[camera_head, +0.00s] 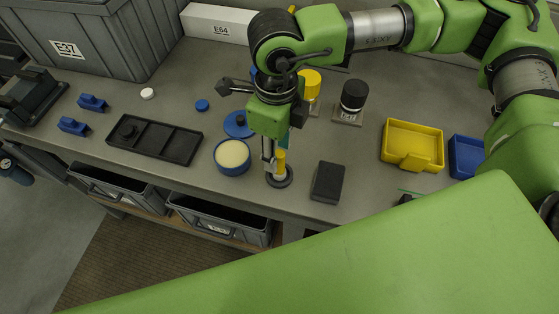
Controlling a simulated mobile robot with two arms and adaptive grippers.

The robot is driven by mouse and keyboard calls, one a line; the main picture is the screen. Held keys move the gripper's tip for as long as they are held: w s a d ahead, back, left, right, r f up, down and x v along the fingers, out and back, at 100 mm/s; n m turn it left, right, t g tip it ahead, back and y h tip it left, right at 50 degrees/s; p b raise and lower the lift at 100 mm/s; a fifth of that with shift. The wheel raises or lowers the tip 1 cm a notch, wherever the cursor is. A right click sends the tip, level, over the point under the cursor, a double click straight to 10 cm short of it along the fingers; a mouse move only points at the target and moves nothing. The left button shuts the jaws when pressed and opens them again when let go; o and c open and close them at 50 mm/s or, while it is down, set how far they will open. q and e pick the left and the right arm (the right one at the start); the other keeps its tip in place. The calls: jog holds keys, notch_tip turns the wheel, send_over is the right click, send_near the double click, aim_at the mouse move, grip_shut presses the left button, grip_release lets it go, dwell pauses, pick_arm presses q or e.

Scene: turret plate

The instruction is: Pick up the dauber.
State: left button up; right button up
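What looks like the dauber (281,163), a slim upright piece with a yellow part, stands in a round dark base (279,180) near the table's front edge. My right gripper (274,157) points down right at it, with a grey finger along its left side. The gripper body hides its upper part. I cannot tell whether the fingers touch it or how far apart they are. My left gripper is not clearly in view.
A blue round tin with a cream pad (232,154) is close on the left, a black block (327,182) on the right. Yellow-capped (309,84) and black-capped (354,96) bottles stand behind. A yellow tray (412,143) is further right, a black tray (154,140) left.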

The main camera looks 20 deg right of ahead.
jog(key=f, duration=0.1)
jog(key=f+p, duration=0.2)
jog(key=shift+d+f, duration=0.2)
jog(key=shift+d, duration=0.1)
jog(key=shift+f, duration=0.5)
grip_shut()
jog(key=shift+w+r, duration=0.1)
jog(key=shift+r, duration=0.4)
notch_tip(320, 180, up, 2)
jog(key=shift+a+r+b, duration=0.1)
jog(key=shift+b, duration=0.6)
jog(key=s+a+r+b, duration=0.6)
jog(key=s+a+r, duration=0.2)
jog(key=a+r, duration=0.2)
jog(key=shift+s+a, duration=0.3)
jog(key=shift+a, duration=0.25)
